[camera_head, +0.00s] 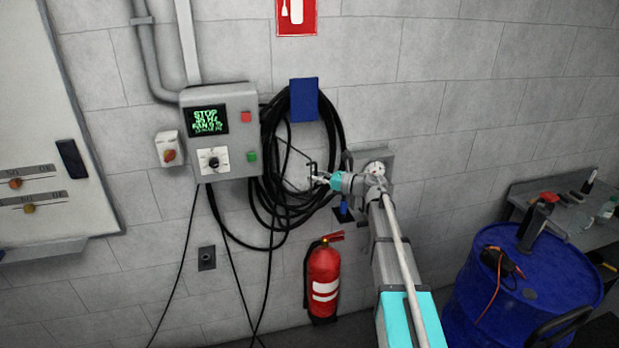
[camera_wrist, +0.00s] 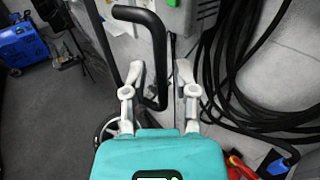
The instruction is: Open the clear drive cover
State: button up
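A grey wall control box (camera_head: 241,100) in the head view has a lit green display (camera_head: 208,121) reading STOP, a black knob on a white plate (camera_head: 213,161), a red button and a green button. I cannot make out a clear cover on it. My gripper (camera_head: 318,179) is to the right of the box and lower, in front of the coiled black hose. In the wrist view my gripper (camera_wrist: 160,76) is open, its two pale fingers spread. A black bent bar (camera_wrist: 159,50) shows between the fingers; I cannot tell whether it touches them.
The black hose coil (camera_head: 328,125) hangs from a blue holder (camera_head: 304,100). A red extinguisher (camera_head: 323,281) stands below my arm. A blue drum (camera_head: 520,300) and a bench (camera_head: 600,232) are at the right. A small switch box (camera_head: 170,149) is left of the control box.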

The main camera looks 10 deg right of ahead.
dwell(0.3)
jog(key=v, duration=1.2)
jog(key=shift+w, duration=0.15)
dwell(0.4)
